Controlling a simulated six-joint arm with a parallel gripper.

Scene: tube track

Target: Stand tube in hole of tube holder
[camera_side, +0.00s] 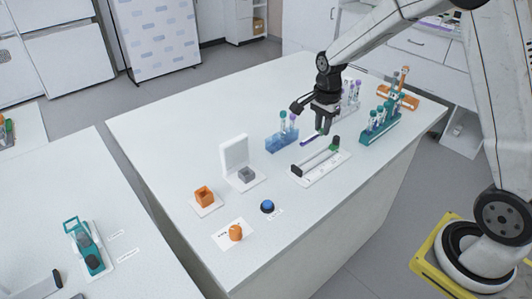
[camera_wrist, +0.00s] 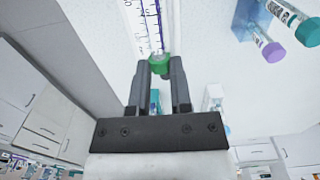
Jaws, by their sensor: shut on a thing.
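My gripper (camera_side: 325,124) is over the white table, with its jaws closed around a green cap. In the wrist view my gripper (camera_wrist: 159,75) pinches this green cap (camera_wrist: 159,64) at the end of a clear graduated tube (camera_wrist: 147,22). The tube shows a purple line and extends away from the jaws. In the side view the held tube (camera_side: 308,139) is tilted well away from upright, pointing left. A blue tube holder (camera_side: 282,144) with several capped tubes stands left of the gripper. It also shows at top right in the wrist view (camera_wrist: 246,17). Its free holes cannot be made out.
A teal rack (camera_side: 380,133) and an orange rack (camera_side: 400,98) stand to the right. A white-based device (camera_side: 318,167) with black and green ends lies in front of the gripper. A grey block on a white stand (camera_side: 235,155), an orange box (camera_side: 204,197) and a blue button (camera_side: 267,206) are further left.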

